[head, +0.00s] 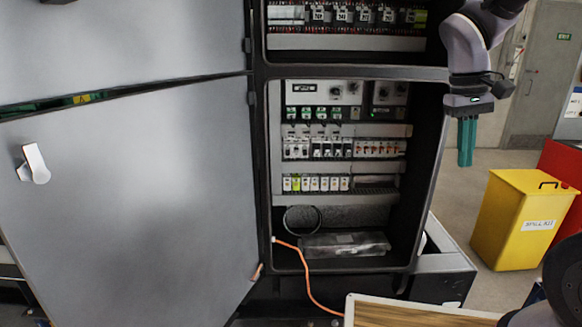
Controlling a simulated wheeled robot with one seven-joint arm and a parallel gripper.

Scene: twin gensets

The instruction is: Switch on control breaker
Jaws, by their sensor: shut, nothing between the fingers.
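The open electrical cabinet (262,200) stands in the middle of the head view. Inside it a row of breakers (330,148) sits on a rail, with white and dark units. Smaller terminal-like modules (316,184) sit in the row below, and green-topped modules (314,113) sit above. I cannot tell which unit is the control breaker or how its lever is set. My gripper (466,164) points down, its green fingers shut and empty. It is to the right of the cabinet opening, apart from the breakers.
The cabinet's grey door (130,200) is swung open to the left. An orange cable (308,280) hangs from the cabinet's lower left. A yellow spill bin (515,205) stands on the floor at right. A wooden-topped surface (410,315) is at the bottom.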

